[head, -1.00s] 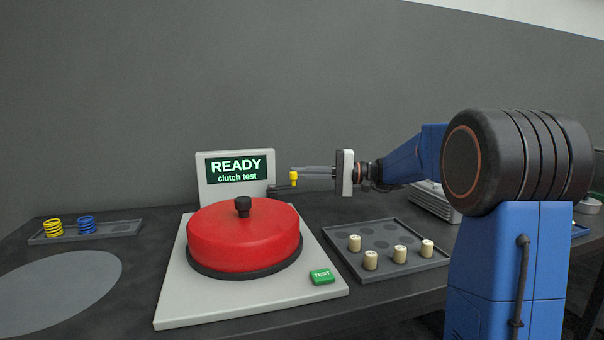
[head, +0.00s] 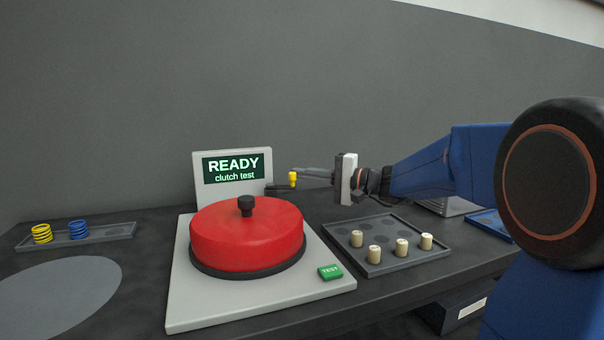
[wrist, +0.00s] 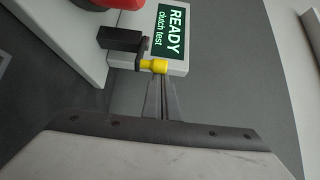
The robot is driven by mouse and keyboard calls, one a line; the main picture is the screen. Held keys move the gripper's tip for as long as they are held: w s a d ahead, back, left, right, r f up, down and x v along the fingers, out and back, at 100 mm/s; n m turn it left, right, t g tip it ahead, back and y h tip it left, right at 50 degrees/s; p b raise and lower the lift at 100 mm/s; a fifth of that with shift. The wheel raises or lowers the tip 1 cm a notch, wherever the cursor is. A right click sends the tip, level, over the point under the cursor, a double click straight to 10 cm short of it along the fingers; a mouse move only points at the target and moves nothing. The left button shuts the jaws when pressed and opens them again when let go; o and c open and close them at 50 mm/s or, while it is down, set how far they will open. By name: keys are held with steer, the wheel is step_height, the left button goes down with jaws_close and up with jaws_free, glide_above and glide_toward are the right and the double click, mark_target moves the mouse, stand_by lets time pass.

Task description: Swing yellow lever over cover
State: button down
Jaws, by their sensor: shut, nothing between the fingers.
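The cover (wrist: 108,4) shows only at the top edge there.
The display panel (head: 233,186) reads READY, clutch test. A green TEST button (head: 330,272) is on the base plate (head: 200,313). A grey tray (head: 393,262) with several cream pegs lies right of the plate. A tray (head: 110,233) with yellow and blue springs is at left.

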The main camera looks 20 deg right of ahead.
steer(key=shift+s+a+m+t+h, duration=0.45)
steer(key=shift+s+a+h, duration=0.05)
steer(key=shift+s+a, duration=0.8)
steer(key=shift+s+a+m+t+h, duration=0.4)
steer(key=shift+s+a+t+h, duration=0.1)
steer(key=shift+s+a, duration=0.75)
steer(key=shift+s+a+m+t+h, duration=0.5)
steer(key=shift+s+a, duration=0.65)
steer(key=shift+a, duration=0.4)
